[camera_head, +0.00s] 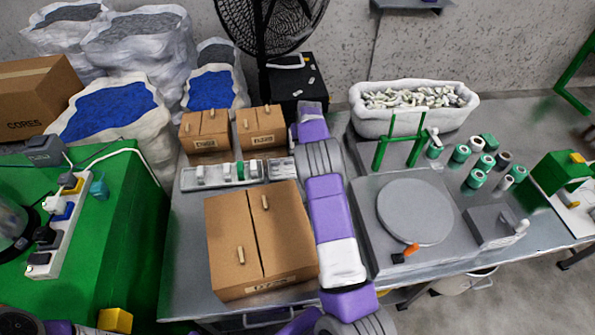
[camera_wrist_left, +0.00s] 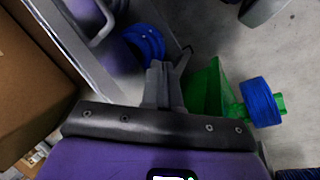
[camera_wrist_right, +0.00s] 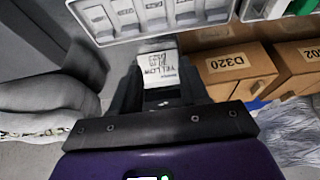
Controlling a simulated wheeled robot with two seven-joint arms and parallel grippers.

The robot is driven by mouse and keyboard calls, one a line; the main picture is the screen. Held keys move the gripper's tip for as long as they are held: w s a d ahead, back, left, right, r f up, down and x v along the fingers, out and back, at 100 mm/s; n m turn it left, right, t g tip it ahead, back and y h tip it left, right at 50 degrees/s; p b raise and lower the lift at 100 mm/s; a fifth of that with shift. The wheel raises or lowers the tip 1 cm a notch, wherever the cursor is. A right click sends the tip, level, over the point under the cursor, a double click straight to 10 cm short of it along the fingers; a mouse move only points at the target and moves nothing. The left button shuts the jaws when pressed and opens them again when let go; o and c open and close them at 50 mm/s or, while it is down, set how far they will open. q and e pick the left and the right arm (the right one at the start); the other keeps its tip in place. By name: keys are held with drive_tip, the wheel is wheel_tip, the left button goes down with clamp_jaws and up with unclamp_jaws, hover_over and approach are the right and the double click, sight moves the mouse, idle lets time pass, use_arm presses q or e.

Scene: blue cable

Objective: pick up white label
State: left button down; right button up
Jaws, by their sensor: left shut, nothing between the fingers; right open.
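My left gripper (camera_wrist_left: 165,72) is shut and empty in the left wrist view, above the floor beside the table.
A large cardboard box (camera_head: 262,240) stands in front of the strip, and two small boxes (camera_head: 205,131) (camera_head: 261,128) stand behind it. A grey round platform (camera_head: 415,212) is right of my arm.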

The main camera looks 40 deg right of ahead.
drive_tip(key=b+x, duration=0.2)
drive_tip(key=x, duration=0.2)
drive_tip(key=s+b+x, duration=0.1)
drive_tip(key=b+x, duration=0.1)
drive_tip(key=x, duration=0.2)
drive_tip(key=s+a+f+b+x, duration=0.1)
drive_tip(key=b+x, duration=0.1)
drive_tip(key=x, duration=0.2)
drive_tip(key=shift+s+f+b, duration=0.1)
drive_tip(key=shift+s+b, duration=0.05)
drive_tip(key=shift+b, duration=0.25)
drive_tip(key=shift+w+d+f, duration=0.15)
drive_tip(key=shift+w+f, duration=0.2)
drive_tip(key=shift+f, duration=0.3)
use_arm(q)
wheel_tip(320, 180, down, 9)
drive_tip(key=shift+w, duration=0.1)
use_arm(e)
drive_tip(key=shift+c, duration=0.3)
drive_tip(key=c, duration=0.6)
